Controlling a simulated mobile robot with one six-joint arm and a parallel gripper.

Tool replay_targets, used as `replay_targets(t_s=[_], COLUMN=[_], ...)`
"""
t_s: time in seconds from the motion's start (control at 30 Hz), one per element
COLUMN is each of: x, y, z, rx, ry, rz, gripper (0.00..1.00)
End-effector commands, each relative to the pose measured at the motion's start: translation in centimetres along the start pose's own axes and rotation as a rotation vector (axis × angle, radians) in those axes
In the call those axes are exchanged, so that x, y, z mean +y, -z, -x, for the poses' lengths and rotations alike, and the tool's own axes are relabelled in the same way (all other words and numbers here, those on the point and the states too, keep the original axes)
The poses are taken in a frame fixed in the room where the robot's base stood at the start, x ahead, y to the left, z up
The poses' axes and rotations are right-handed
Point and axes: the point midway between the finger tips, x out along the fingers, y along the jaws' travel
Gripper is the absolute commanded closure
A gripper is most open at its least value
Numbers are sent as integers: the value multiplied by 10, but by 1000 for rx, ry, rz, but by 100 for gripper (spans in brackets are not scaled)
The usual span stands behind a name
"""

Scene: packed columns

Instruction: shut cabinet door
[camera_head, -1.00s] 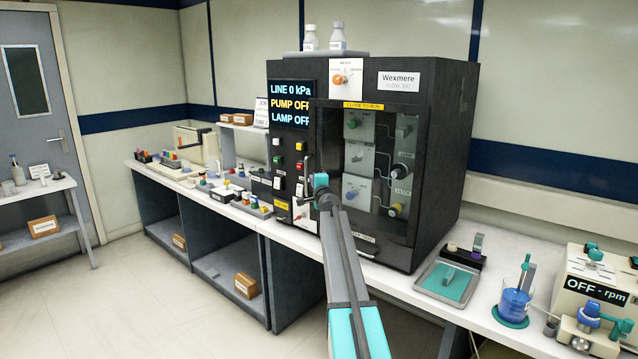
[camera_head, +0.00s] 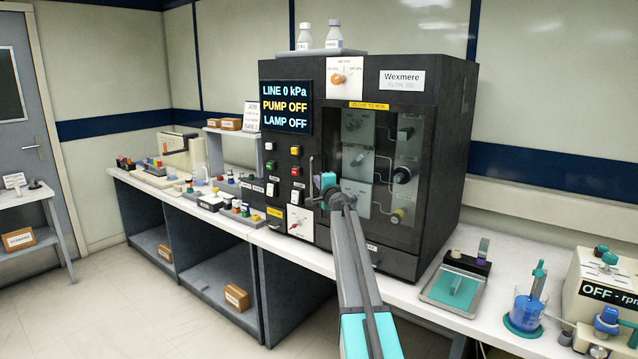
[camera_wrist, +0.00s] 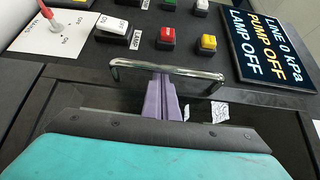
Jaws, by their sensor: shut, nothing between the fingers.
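The cabinet (camera_head: 452,150) is a black Wexmere machine on the bench. Its glass-windowed door (camera_head: 357,135) faces me, with a white panel, knobs and tubing behind the glass. The door looks shut or nearly shut; I cannot tell whether it is flush. The chrome bar handle (camera_head: 311,178) is on the door's left side and crosses the wrist view (camera_wrist: 200,73). My gripper (camera_wrist: 163,80) has purple fingers, shut and empty, with tips right at the bar. I cannot tell whether they touch it. In the head view my arm's end partly covers the door's lower left.
Switches and coloured buttons (camera_head: 296,170) sit left of the door, below a display (camera_head: 286,106) reading pump off, lamp off. Bottles (camera_head: 333,35) stand on top. A tray (camera_head: 455,288) and a blue beaker (camera_head: 526,308) stand right on the bench. The floor at left (camera_head: 120,310) is clear.

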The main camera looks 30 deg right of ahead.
Motion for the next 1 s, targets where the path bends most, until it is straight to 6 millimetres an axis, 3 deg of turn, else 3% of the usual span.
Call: replay_targets(t_s=[0.03, 0.57, 1.0], x=[-3, -5, -2], y=[7, 9, 4], z=[-1, 3, 40], rx=[14, 17, 11], ry=[6, 8, 5], rz=[1, 1, 2], gripper=[100, 100, 100])
